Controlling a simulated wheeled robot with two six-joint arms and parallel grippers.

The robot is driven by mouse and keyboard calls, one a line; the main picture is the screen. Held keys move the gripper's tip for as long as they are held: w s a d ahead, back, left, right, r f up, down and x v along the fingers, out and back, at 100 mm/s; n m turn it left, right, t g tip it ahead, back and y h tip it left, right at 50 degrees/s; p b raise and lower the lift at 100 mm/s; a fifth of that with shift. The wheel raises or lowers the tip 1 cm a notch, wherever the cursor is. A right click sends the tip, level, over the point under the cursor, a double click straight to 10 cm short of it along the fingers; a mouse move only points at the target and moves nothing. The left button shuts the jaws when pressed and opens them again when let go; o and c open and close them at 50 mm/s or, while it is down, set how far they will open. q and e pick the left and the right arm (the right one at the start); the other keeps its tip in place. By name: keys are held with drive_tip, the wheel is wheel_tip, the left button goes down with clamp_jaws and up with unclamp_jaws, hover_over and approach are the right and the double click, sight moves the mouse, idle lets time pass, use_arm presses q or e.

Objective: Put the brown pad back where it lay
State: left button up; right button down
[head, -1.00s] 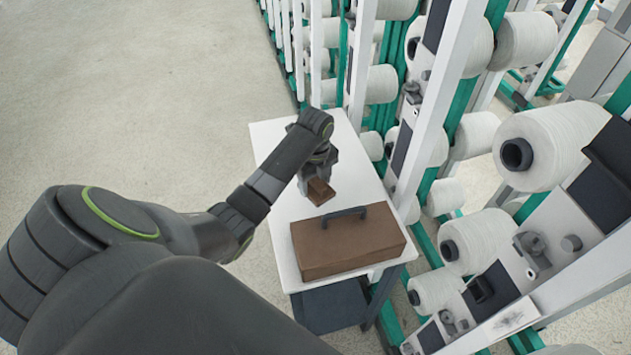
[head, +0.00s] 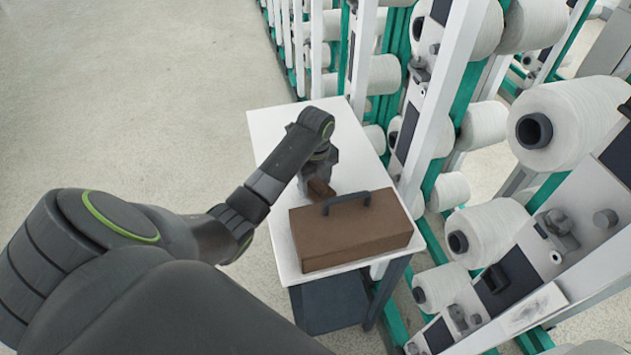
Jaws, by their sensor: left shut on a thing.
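My left gripper (head: 318,180) points down over the white table (head: 272,123) and is shut on the brown pad (head: 319,190). The pad is a small brown block, partly hidden by the gripper and by the brown case in front of it. It is just behind the case, low over the table top; I cannot tell whether it touches the table. My right gripper is not in view.
The brown case (head: 350,238) with a dark handle (head: 345,199) fills the near part of the table. The creel, with white yarn cones (head: 487,232) and green and white posts, stands close on the right. The table's far part is clear.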

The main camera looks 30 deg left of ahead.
use_arm(q)
drive_tip(key=shift+f, duration=0.55)
drive_tip(key=o, duration=1)
drive_tip(key=shift+c, duration=0.2)
wheel_tip(320, 180, up, 7)
drive_tip(key=shift+f, duration=0.1)
wheel_tip(320, 180, up, 11)
drive_tip(key=p, duration=1.1)
drive_tip(key=shift+f, duration=0.2)
drive_tip(key=shift+f, duration=0.1)
